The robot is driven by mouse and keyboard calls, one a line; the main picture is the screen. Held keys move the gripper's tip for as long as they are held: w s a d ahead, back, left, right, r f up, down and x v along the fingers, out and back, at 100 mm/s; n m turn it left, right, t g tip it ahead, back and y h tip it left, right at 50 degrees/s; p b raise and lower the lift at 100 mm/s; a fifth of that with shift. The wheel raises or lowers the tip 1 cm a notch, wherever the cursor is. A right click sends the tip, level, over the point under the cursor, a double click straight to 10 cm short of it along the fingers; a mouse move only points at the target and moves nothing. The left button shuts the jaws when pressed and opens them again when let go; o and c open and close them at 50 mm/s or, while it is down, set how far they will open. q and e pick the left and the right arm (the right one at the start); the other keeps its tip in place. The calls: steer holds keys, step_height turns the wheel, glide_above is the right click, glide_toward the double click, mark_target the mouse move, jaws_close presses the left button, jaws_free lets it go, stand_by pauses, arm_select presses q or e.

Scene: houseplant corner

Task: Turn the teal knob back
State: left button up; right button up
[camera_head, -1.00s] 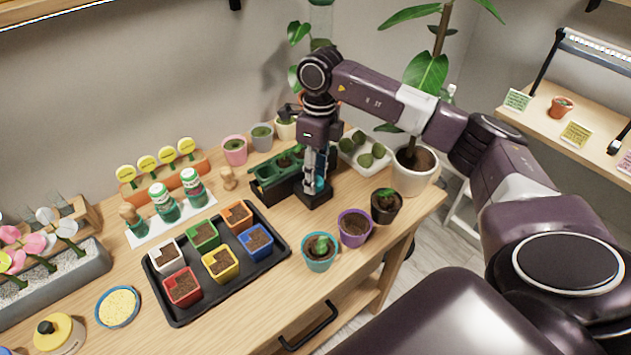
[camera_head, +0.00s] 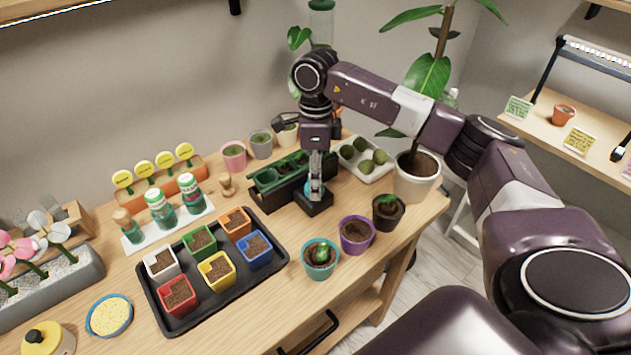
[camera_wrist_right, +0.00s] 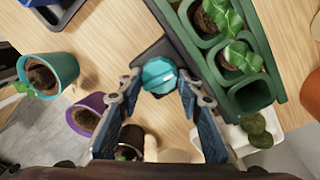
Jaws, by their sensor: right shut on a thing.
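The teal knob (camera_wrist_right: 159,75) is a faceted round cap on a small black base (camera_head: 314,205) on the wooden table. In the head view most of the knob is hidden behind my right gripper. My right gripper (camera_head: 316,190) points down at it, and in the right wrist view its two fingers (camera_wrist_right: 158,84) sit on either side of the knob, shut on it. My left gripper is not in view.
A dark green planter (camera_wrist_right: 200,55) stands close beside the knob's base. Teal (camera_head: 320,258), purple (camera_head: 357,234) and black (camera_head: 388,212) pots stand in front along the table edge. A black tray (camera_head: 190,325) of coloured pots lies to the left.

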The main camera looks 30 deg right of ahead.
steer(key=shift+w+d+r, duration=0.1)
steer(key=shift+r, duration=0.05)
steer(key=o, duration=1.2)
steer(key=shift+c, duration=0.2)
steer(key=r, duration=0.8)
steer(key=shift+w+d, duration=0.15)
steer(key=shift+d, duration=0.05)
